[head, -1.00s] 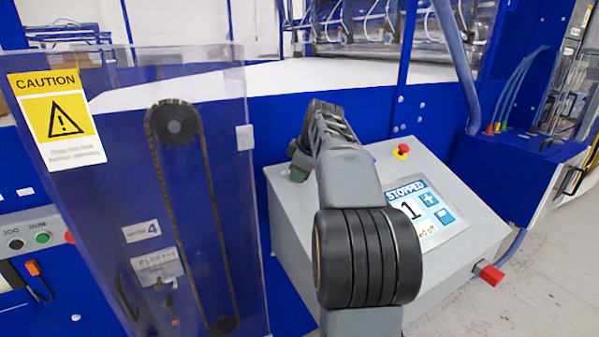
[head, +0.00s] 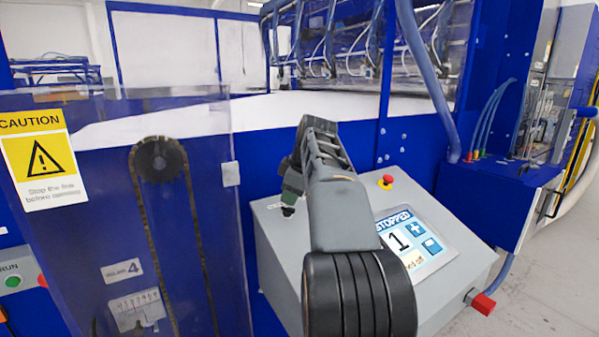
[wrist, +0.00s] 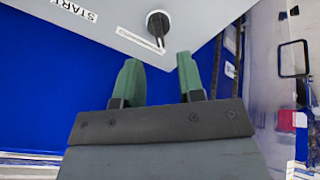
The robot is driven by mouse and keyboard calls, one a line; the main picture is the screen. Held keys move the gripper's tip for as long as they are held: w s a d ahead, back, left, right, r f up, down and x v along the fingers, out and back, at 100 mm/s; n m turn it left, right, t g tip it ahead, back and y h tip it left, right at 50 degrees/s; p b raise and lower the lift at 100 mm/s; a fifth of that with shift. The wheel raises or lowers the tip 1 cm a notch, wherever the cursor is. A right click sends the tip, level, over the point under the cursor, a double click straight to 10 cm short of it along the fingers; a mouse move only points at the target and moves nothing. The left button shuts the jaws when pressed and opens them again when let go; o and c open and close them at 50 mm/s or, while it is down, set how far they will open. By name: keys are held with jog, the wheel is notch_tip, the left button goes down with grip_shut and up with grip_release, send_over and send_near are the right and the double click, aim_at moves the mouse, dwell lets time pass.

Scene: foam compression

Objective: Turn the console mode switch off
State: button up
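The grey console (head: 460,235) stands at the centre right of the head view, with a lit screen (head: 412,238) reading "STOPPED" and "1". In the wrist view a black rotary knob (wrist: 158,24), which looks like the mode switch, sits on the console's grey face above a white label whose text I cannot read. My gripper (wrist: 160,75) has its two green fingers apart, with nothing between them. The fingertips are just below the knob in the picture and do not appear to touch it.
A red emergency button (head: 386,181) is on the console's top, and a red block (head: 483,303) sticks out at its right corner. A clear guard with a caution sign (head: 42,160) and belt stands left. A "START" label (wrist: 76,9) shows in the wrist view.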

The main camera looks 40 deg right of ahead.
jog(key=p+v, duration=0.1)
jog(key=v, duration=0.7)
jog(key=shift+r, duration=0.3)
jog(key=shift+s, duration=0.1)
jog(key=s+a+f+m+g, duration=0.1)
jog(key=a+f+m, duration=0.1)
jog(key=a+f, duration=0.5)
jog(key=s+a+f+m, duration=0.2)
jog(key=a+f+m, duration=0.1)
jog(key=a+f, duration=0.4)
jog(key=s+a+f+m, duration=0.2)
jog(key=s+a+f, duration=0.7)
jog(key=f, duration=0.4)
jog(key=shift+f+m, duration=0.15)
jog(key=shift+m, duration=0.25)
